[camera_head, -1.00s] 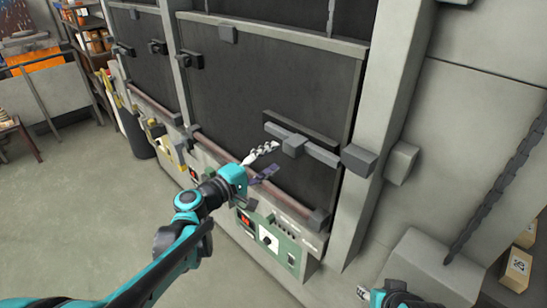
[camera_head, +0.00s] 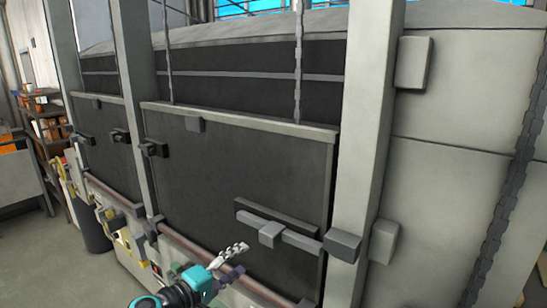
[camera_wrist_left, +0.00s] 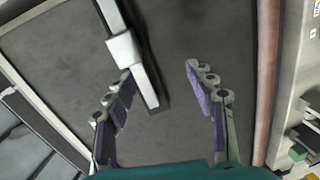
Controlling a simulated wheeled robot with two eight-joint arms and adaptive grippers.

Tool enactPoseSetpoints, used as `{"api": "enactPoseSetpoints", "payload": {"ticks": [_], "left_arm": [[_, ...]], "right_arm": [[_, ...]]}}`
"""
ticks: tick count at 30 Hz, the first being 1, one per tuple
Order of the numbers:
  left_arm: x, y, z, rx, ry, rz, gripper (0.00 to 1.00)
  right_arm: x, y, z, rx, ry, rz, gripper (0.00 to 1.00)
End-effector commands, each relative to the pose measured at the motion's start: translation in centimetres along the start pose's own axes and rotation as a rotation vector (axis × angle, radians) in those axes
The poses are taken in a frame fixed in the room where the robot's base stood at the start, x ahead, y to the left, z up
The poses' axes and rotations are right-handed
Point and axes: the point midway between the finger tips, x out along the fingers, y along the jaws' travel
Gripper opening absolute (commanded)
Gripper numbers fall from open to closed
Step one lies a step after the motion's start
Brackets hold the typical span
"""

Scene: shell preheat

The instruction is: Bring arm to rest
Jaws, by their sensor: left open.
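My left gripper (camera_head: 229,262) is at the bottom middle of the head view, in front of the lower part of a large dark furnace door. Its jaws are open and empty, and they also show in the left wrist view (camera_wrist_left: 160,92) with a gap between the fingers. The dark door panel (camera_head: 225,185) fills the space behind the gripper. A grey handle bar (camera_head: 300,241) on the door lies to the right of the gripper in the head view. In the left wrist view the bar (camera_wrist_left: 145,75) shows beyond the left finger. My right gripper is not in view.
A reddish rail (camera_head: 176,240) runs along the door's bottom edge. A grey post (camera_head: 362,130) stands right of the door. Shelves with boxes (camera_head: 45,125) and a dark bin (camera_head: 92,232) stand at the left. Some bare floor (camera_head: 60,270) shows at lower left.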

Motion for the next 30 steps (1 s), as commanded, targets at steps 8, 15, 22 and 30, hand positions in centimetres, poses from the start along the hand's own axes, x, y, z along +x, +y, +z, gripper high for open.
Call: {"api": "enactPoseSetpoints", "payload": {"ticks": [8,15,22,30], "left_arm": [[-2.1,-6.8,4.9,0.200,-0.060,-0.210,0.55],[-7.9,-18.0,9.9,0.520,-0.143,-0.535,0.55],[-16.0,-28.1,11.1,0.868,-0.204,-0.877,0.55],[-19.1,-30.3,10.5,0.992,-0.216,-0.998,0.55]], "right_arm": [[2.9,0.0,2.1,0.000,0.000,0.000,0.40],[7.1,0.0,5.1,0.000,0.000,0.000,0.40],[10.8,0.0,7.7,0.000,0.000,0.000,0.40],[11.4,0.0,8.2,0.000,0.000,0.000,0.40]]}}
